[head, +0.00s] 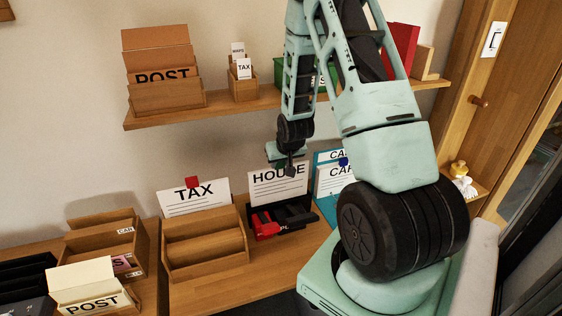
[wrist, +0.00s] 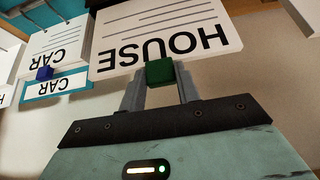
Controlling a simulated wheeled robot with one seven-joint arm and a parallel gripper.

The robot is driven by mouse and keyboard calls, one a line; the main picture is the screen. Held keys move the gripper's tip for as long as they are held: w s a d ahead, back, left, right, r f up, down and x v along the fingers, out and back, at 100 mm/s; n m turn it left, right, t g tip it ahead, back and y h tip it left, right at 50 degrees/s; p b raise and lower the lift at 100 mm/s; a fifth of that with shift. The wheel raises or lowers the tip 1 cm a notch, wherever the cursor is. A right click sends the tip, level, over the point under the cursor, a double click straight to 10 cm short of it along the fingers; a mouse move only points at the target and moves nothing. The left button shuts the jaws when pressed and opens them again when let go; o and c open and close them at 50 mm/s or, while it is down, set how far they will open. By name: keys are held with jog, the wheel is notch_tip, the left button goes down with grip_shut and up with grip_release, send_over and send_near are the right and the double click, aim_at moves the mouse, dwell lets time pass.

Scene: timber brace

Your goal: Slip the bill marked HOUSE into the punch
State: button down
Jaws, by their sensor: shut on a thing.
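The white bill marked HOUSE (head: 264,185) stands upright in the head view, above and behind a red and black device. That device, with a red part (head: 264,226) and a black part (head: 297,214), appears to be the punch. My gripper (head: 289,166) is at the bill's top edge. In the wrist view the bill (wrist: 160,22) appears upside down, and my gripper (wrist: 160,84) is shut on its green tab (wrist: 160,72). The bill's lower edge is hidden behind the device in the head view, so I cannot tell whether it is in a slot.
A wooden rack (head: 205,245) with a TAX bill (head: 194,198) stands left of the punch. CAR bills (head: 333,182) stand close on the right; they also show in the wrist view (wrist: 58,48). A wall shelf (head: 215,108) holds several boxes above.

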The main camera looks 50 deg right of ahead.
jog(key=shift+f+b, duration=2.4)
jog(key=shift+f, duration=0.55)
jog(key=shift+c, duration=2.3)
grip_release()
jog(key=shift+r, duration=0.1)
notch_tip(320, 180, up, 8)
jog(key=p, duration=0.6)
send_over(280, 178)
jog(key=s, duration=0.1)
jog(key=shift+a, duration=0.3)
